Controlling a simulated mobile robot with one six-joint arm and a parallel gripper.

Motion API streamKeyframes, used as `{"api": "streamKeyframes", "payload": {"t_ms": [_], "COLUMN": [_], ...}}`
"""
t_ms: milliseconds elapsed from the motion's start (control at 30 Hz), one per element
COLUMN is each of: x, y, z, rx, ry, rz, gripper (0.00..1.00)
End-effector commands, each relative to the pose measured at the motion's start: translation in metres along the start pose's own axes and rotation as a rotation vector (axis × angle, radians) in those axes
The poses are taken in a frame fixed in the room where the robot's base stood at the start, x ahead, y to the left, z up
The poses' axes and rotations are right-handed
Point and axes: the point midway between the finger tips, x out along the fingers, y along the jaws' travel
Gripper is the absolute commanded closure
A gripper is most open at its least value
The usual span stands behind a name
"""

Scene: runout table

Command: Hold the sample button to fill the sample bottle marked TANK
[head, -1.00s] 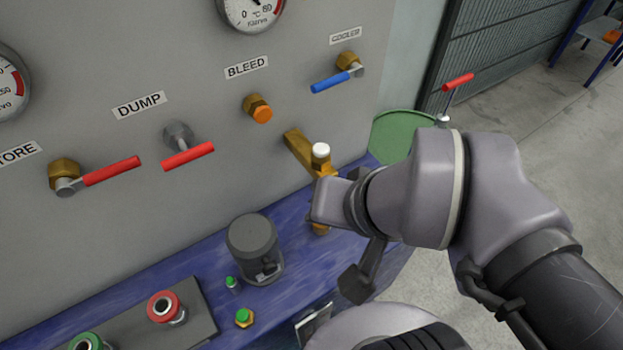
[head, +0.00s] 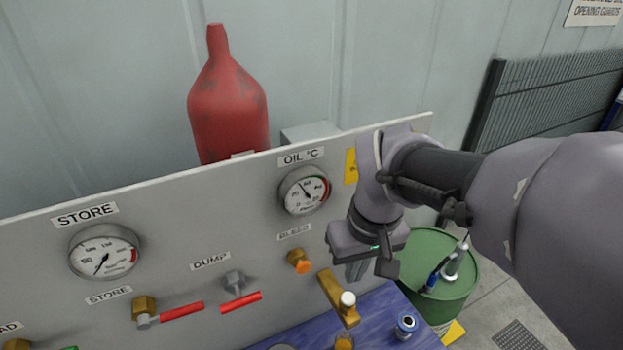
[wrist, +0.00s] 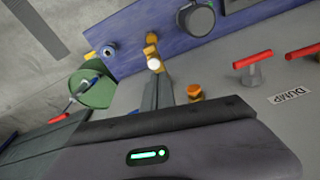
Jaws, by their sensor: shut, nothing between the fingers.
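The white sample button (head: 347,299) caps a brass sample valve (head: 331,288) that sticks out from the grey panel. The white button also shows in the wrist view (wrist: 154,64), just beyond my fingertips. My gripper (head: 357,271) is shut and empty, pointing down above the valve, close to the panel. In the wrist view its grey fingers (wrist: 158,88) lie together, pointing toward the button; I cannot make out contact. I cannot make out a bottle marked TANK in either current view.
The grey panel carries the orange BLEED knob (head: 299,261) and red DUMP handle (head: 240,302), left of my gripper. A green drum (head: 445,300) with a nozzle on top stands at the right. A blue-ringed fitting (head: 405,327) sits on the blue bench (head: 375,310).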

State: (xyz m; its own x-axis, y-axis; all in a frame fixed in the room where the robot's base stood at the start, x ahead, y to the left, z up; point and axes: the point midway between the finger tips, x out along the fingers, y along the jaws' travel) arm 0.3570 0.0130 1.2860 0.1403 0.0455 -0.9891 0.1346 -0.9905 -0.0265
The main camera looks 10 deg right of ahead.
Motion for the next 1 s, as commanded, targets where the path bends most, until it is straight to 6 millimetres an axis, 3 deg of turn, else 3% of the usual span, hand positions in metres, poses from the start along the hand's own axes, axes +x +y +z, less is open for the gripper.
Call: {"api": "streamKeyframes", "payload": {"t_ms": [33,200,633,767,1000], "x": [-0.020,-0.021,-0.011,0.006,0.059], "y": [0.003,0.012,0.014,0.015,0.016], "z": [-0.011,-0.031,-0.033,-0.029,-0.022], "rx": [-0.044,-0.159,-0.183,-0.183,-0.181], "ry": [-0.045,-0.128,-0.144,-0.146,-0.147], "rz": [0.006,0.018,0.019,0.018,0.018], "gripper": [1.00,1.00,1.00,1.00,1.00]}}
